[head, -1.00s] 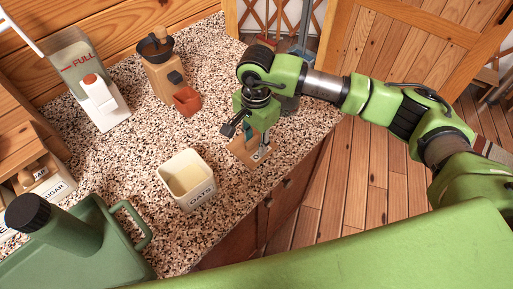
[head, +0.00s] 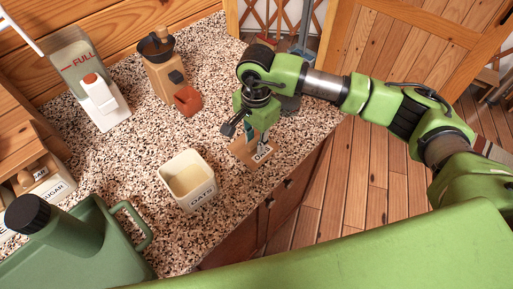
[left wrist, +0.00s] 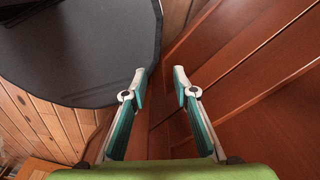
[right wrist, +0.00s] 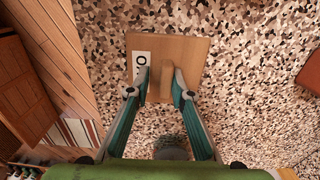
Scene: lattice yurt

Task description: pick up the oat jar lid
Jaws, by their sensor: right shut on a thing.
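The oat jar lid (right wrist: 195,52) is a square wooden plate with a raised grip bar and a white label, partly hidden by the fingers. It lies on the speckled counter in the right wrist view, and part of it shows in the head view (head: 240,146). My right gripper (right wrist: 161,80) is shut on the lid's grip bar from above; it also shows in the head view (head: 254,138). The white oat jar (head: 203,194) stands uncovered beside it. My left gripper (left wrist: 160,74) is open and empty, away from the counter.
A wooden grinder (head: 159,75) with a red drawer and a white dispenser (head: 105,108) stand at the back. A green can (head: 75,245) with a black cap is at front left. The counter's front edge is close to the lid; speckled counter is bare behind the oat jar.

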